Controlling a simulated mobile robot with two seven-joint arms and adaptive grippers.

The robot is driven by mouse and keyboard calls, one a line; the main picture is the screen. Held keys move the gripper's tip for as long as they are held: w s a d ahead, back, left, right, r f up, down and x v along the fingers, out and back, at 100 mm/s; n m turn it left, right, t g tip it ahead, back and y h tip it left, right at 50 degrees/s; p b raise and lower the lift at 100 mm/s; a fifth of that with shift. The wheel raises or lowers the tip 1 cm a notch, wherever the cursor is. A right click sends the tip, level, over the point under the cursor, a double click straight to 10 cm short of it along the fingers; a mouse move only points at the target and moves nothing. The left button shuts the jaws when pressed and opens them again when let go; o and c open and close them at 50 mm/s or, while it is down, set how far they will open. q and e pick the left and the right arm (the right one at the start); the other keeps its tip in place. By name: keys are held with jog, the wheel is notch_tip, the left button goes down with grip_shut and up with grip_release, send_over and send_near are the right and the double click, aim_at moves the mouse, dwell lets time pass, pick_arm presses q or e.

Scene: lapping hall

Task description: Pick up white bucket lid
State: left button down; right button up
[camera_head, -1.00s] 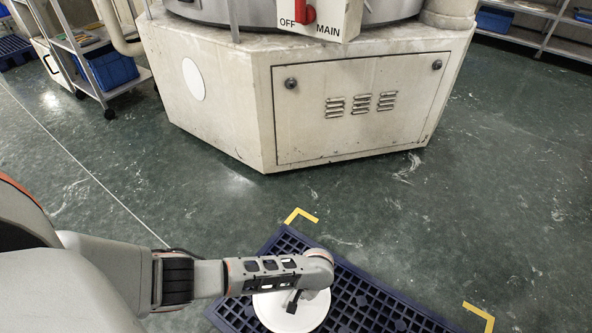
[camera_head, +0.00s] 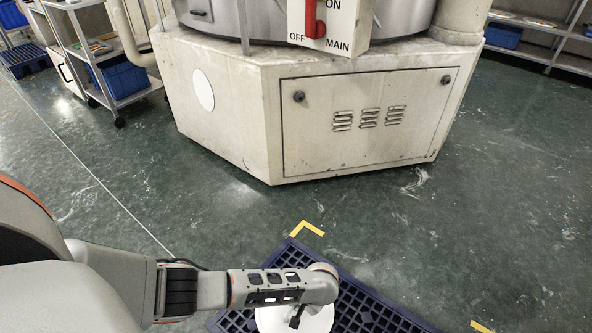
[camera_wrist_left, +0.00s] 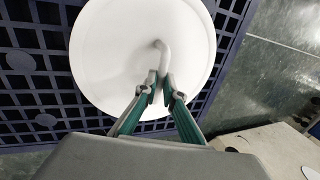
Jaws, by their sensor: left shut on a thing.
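The white bucket lid (camera_head: 319,322) is a round white disc over the dark blue pallet (camera_head: 372,312), cut off by the bottom edge in the head view. In the left wrist view the lid (camera_wrist_left: 115,55) shows nearly whole, with a curved white handle (camera_wrist_left: 164,56) on its face. My left gripper (camera_head: 295,321) reaches down over the lid. In the left wrist view, the fingertips of this gripper (camera_wrist_left: 160,84) are closed around the near end of the handle. I cannot tell whether the lid touches the pallet. My right gripper is not in view.
A large cream machine (camera_head: 240,120) with a red switch (camera_head: 313,22) stands ahead. A shelf cart (camera_head: 95,50) with a blue bin (camera_head: 122,77) is at the left back. Yellow corner marks (camera_head: 309,228) edge the pallet. Green floor (camera_head: 480,200) is clear to the right.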

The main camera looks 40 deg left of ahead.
pick_arm(q)
jog(key=r+p, duration=0.1)
jog(key=r, duration=0.1)
jog(key=w+r+p, duration=0.1)
jog(key=r, duration=0.1)
jog(key=r+p, duration=0.1)
jog(key=r, duration=0.2)
jog(key=shift+w, duration=0.25)
notch_tip(320, 180, up, 13)
jog(key=s+p, duration=0.1)
jog(key=p, duration=0.7)
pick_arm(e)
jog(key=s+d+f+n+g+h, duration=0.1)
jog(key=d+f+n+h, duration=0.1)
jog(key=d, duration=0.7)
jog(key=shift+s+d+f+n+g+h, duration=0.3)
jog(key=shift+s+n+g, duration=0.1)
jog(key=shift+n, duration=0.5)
pick_arm(q)
jog(key=shift+s+f, duration=0.1)
jog(key=shift+f, duration=0.05)
